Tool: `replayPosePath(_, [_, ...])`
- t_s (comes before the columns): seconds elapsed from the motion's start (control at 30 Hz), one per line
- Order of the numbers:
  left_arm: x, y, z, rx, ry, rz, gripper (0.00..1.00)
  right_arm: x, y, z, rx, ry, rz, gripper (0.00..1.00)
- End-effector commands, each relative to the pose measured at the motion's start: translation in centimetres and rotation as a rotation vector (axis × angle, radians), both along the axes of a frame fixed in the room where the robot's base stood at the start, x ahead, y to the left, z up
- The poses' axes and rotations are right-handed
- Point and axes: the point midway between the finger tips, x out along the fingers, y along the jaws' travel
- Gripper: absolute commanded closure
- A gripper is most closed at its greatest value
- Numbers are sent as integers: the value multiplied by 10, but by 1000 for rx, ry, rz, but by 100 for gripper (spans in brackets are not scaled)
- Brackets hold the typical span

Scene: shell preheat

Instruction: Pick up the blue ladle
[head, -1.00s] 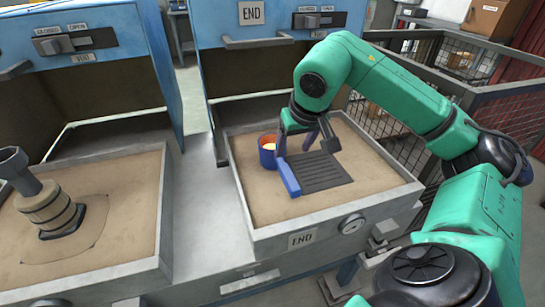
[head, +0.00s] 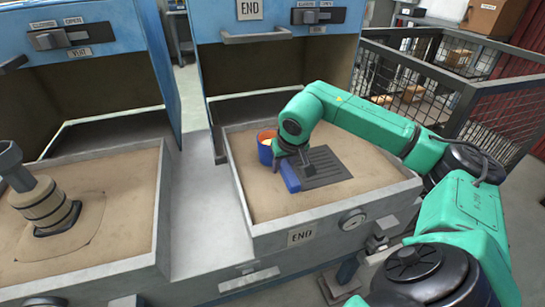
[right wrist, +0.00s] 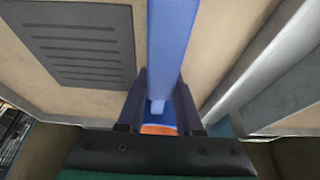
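The blue ladle (head: 291,177) rests in the sand of the right tray (head: 236,199), beside a dark slotted grate (head: 328,170). Its round bowl stands at the far end, with an orange and yellow inside. Its flat handle reaches toward the tray front. My right gripper (right wrist: 161,90) is down at the ladle, one finger on each side of the handle. In the right wrist view, the handle (right wrist: 170,40) fills the gap between the fingers, and they look shut on it. The bowl is partly hidden behind my palm there. My left gripper is not in view.
A left sand tray (head: 150,215) holds a sand-covered funnel-shaped piece (head: 45,205). Blue boxes with open fronts stand behind both trays. A wire-mesh cage (head: 430,80) stands on the right. A gauge (head: 353,219) sits on the right tray's front wall.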

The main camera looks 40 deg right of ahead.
Motion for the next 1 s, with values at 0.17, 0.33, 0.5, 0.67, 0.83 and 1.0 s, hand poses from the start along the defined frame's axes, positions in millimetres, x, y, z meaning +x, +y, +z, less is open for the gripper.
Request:
replayPosePath(0.17, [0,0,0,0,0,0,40,0,0,1,0,-3,0,100])
replayPosePath(0.33, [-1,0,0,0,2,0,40,0,0,2,0,-3,0,100])
replayPosePath(0.5, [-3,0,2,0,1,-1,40,1,0,13,1,-6,0,100])
replayPosePath(0.67, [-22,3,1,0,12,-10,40,2,0,49,1,-10,1,100])
replayPosePath(0.83, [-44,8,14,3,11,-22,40,2,1,117,4,-13,1,100])
replayPosePath(1.0, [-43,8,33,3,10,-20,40,1,1,172,2,-9,0,100])
